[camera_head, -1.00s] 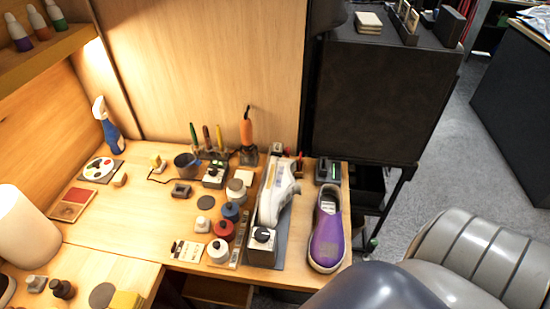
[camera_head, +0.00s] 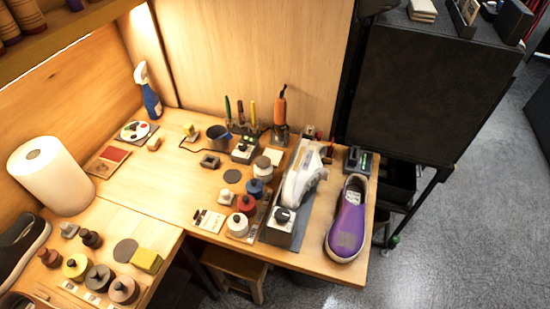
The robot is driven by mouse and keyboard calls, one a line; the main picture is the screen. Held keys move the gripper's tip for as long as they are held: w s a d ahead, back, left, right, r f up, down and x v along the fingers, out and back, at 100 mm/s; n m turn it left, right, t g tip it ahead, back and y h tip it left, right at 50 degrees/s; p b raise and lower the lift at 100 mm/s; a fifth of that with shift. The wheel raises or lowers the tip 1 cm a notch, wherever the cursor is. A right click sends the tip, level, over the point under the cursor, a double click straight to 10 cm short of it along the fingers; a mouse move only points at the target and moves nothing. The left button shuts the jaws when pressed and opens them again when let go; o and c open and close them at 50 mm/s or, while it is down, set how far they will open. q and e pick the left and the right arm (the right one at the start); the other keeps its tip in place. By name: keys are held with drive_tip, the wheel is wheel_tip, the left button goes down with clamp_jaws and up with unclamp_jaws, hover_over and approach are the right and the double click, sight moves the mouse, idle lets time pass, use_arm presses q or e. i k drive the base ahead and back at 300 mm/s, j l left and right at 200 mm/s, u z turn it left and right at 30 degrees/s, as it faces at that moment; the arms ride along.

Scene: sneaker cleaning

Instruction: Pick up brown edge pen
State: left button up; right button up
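Several upright pens stand in a small holder (camera_head: 245,128) at the back of the wooden table, against the wooden panel. The brown pen (camera_head: 241,112) appears to be the middle one, between a green pen (camera_head: 228,108) and a yellow one (camera_head: 253,112). The pens are small in the picture, so the exact shade and tip are hard to tell. Neither of my grippers is in view.
An orange-handled tool (camera_head: 280,106) stands right of the pens. A white sneaker (camera_head: 302,178), a purple shoe (camera_head: 347,220) and several jars fill the right side.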

sight(239, 108)
drive_tip(key=j+z, duration=0.75)
drive_tip(key=l, duration=0.1)
